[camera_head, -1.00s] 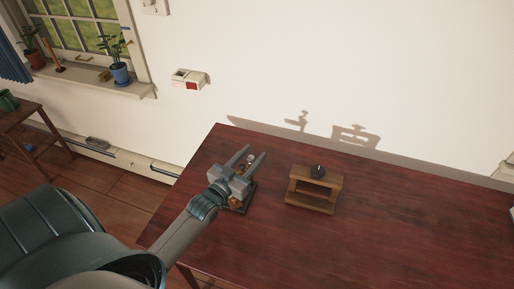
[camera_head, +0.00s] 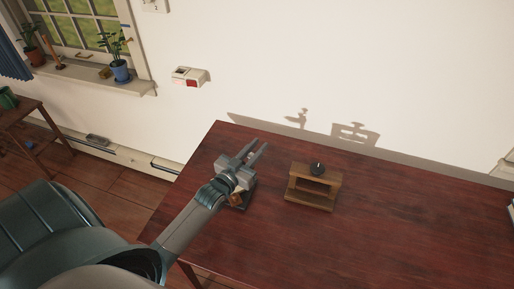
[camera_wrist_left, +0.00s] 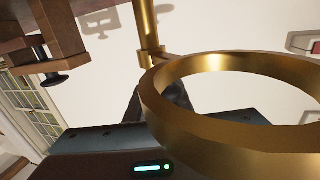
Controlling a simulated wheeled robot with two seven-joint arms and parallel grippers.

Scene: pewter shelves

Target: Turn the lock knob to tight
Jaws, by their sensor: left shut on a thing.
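My left gripper (camera_head: 259,149) is over the left part of the table, above a small stand with a dark base (camera_head: 247,197). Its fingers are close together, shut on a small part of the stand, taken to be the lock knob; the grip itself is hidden. In the left wrist view a large brass ring (camera_wrist_left: 225,149) fills the right side, in front of dark gripper parts. Left of it is an upright brass rod (camera_wrist_left: 147,22) with a collar (camera_wrist_left: 151,57). The knob's turn position cannot be read. My right gripper is not in view.
The wall (camera_head: 370,70) stands behind. A side table (camera_head: 22,118) and potted plants are at the left.

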